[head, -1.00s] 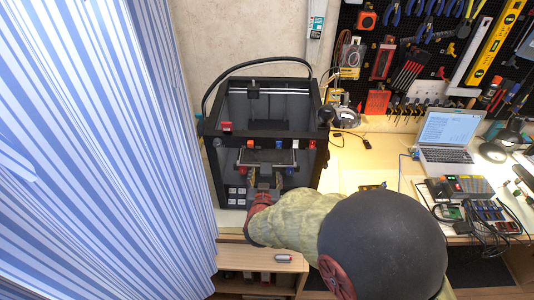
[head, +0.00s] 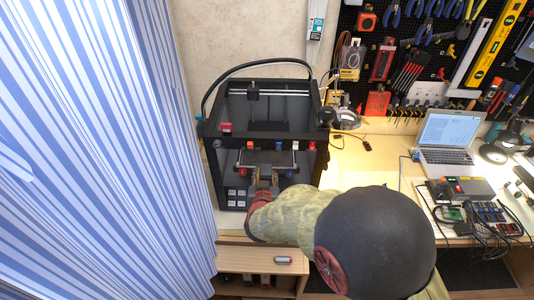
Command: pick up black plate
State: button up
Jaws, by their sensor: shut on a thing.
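The black plate (head: 280,158) appears as a dark flat surface inside the open front of the black 3D printer (head: 231,180). My gripper (head: 265,174) reaches into the printer's front opening and is shut on the plate's near edge. The fingers and my wrist cover part of that edge. The plate looks roughly level, but it is too small and dark to tell whether it is clear of its support.
The printer's frame closes in on both sides of my gripper. A striped blue curtain (head: 100,150) hangs close on the left. An open laptop (head: 446,140) and electronics with cables (head: 480,210) occupy the right of the bench. A wooden shelf unit (head: 240,260) is below.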

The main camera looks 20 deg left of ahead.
jog(key=c, duration=0.5)
jog(key=shift+r, duration=0.1)
